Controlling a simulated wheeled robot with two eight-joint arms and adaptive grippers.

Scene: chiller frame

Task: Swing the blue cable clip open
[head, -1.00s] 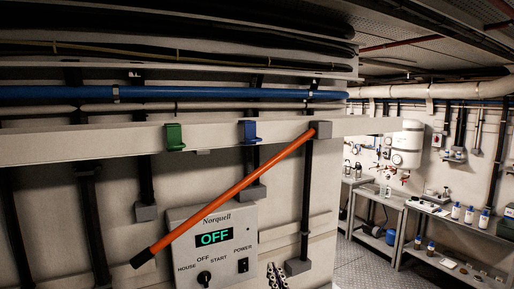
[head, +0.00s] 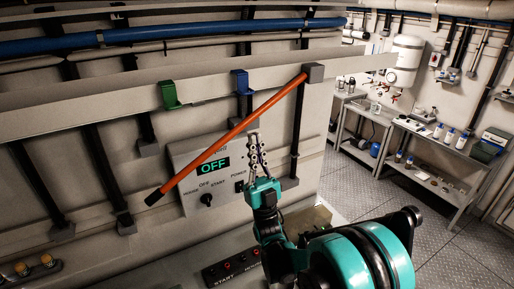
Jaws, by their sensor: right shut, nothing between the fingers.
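The blue cable clip (head: 241,82) is a small hook-shaped piece on the pale horizontal rail (head: 210,88), near the middle of the head view. I cannot tell from here whether it is closed or open. My right gripper (head: 254,138) points upward below the clip, in front of the wall by the control box. Its fingers are shut with nothing between them, and a clear gap separates them from the clip. My left gripper is not in view.
An orange bar (head: 233,133) slants from a grey block (head: 314,72) on the rail down to the left, passing just under the clip and close to my right gripper. A green clip (head: 171,95) sits left. The control box (head: 184,157) reads OFF.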

